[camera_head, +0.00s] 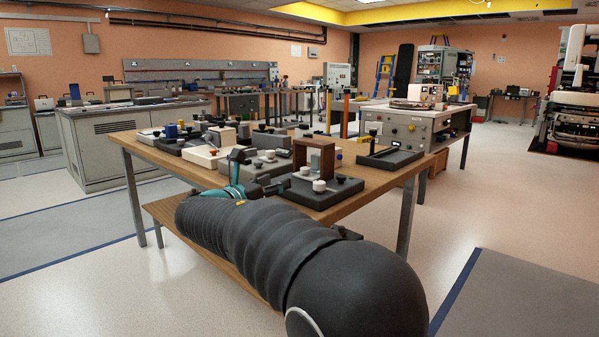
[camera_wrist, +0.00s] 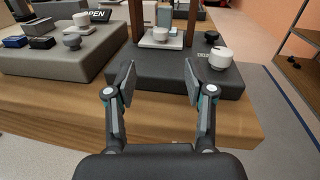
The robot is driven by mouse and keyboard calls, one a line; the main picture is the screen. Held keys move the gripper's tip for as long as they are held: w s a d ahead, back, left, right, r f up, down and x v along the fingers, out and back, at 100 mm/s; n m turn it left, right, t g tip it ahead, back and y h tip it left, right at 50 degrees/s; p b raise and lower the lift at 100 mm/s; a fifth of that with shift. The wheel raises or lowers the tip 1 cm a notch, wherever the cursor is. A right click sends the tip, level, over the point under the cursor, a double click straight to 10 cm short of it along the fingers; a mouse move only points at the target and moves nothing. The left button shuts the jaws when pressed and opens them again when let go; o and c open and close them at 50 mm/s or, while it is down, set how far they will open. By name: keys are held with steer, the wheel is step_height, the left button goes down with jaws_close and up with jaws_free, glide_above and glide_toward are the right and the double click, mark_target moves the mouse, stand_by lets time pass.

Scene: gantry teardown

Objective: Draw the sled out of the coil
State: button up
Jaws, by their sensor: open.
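A brown upright frame, which looks like the coil (camera_head: 327,160), stands on a dark base block (camera_head: 318,197) at the near side of the wooden table. In the wrist view its two brown posts (camera_wrist: 190,22) rise at the top. A pale plate with a white knob, apparently the sled (camera_wrist: 160,40), sits between the posts. A second white knob (camera_wrist: 220,58) and a dark knob (camera_wrist: 211,36) stand on the base to the right. My gripper (camera_wrist: 160,80) is open and empty, its fingers spread in front of the base's near edge, facing the sled. It shows partly in the head view (camera_head: 278,184).
A grey block with knobs (camera_wrist: 62,48) lies left of the dark base. A dark tray (camera_head: 390,158) lies to the right on the wooden table (camera_head: 150,152). More fixtures crowd the table's far left. The bare tabletop strip before the base is clear.

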mark_target(302, 170)
steer(key=x, duration=1.1)
steer(key=shift+w+d, duration=0.2)
steer(key=shift+w, duration=0.1)
jaws_close()
